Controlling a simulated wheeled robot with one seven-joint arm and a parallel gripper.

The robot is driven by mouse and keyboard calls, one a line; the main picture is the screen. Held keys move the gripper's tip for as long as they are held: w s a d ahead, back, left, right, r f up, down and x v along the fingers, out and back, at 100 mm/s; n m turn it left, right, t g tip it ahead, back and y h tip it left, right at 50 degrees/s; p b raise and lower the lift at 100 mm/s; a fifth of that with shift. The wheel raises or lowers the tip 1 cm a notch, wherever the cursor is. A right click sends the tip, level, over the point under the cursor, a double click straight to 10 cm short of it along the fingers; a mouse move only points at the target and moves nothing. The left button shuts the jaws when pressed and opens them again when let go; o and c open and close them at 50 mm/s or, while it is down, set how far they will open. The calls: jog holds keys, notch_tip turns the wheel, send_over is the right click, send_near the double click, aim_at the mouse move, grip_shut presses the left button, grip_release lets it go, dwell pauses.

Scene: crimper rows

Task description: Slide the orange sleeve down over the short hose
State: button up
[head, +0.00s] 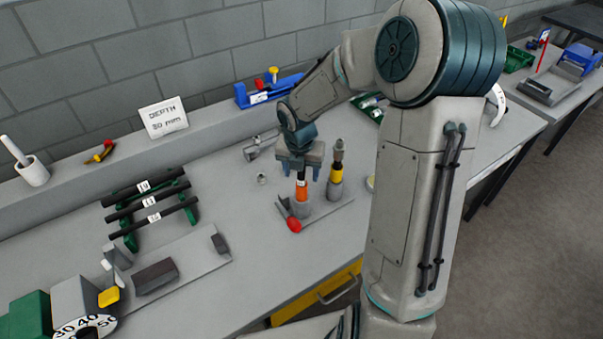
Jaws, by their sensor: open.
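The orange sleeve (302,190) stands upright in a grey round holder (304,209) on the bench. A small white-marked piece (301,178) shows just above it, under my gripper; it may be the top of the short hose. I cannot tell how far the sleeve is down over the hose. My gripper (300,172) points down over the sleeve with its fingers apart, one on each side. Whether the fingers touch the sleeve is too small to tell.
A second holder with a yellow sleeve (336,174) stands close on the right. A red knob (294,226) is in front. A green rack with labelled black hoses (150,203) is at left, by a dial (85,328). A depth sign (163,118) stands on the back ledge.

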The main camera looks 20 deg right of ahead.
notch_tip(320, 180, up, 12)
jog(key=s, duration=0.1)
jog(key=shift+s+a, duration=0.2)
jog(key=shift+a, duration=0.15)
jog(key=shift+r, duration=0.1)
jog(key=s+r+m+t, duration=0.2)
jog(key=s+r+m, duration=0.2)
jog(key=s+m, duration=1.6)
jog(key=m, duration=1)
jog(key=shift+d+t+y, duration=0.3)
jog(key=shift+d, duration=0.05)
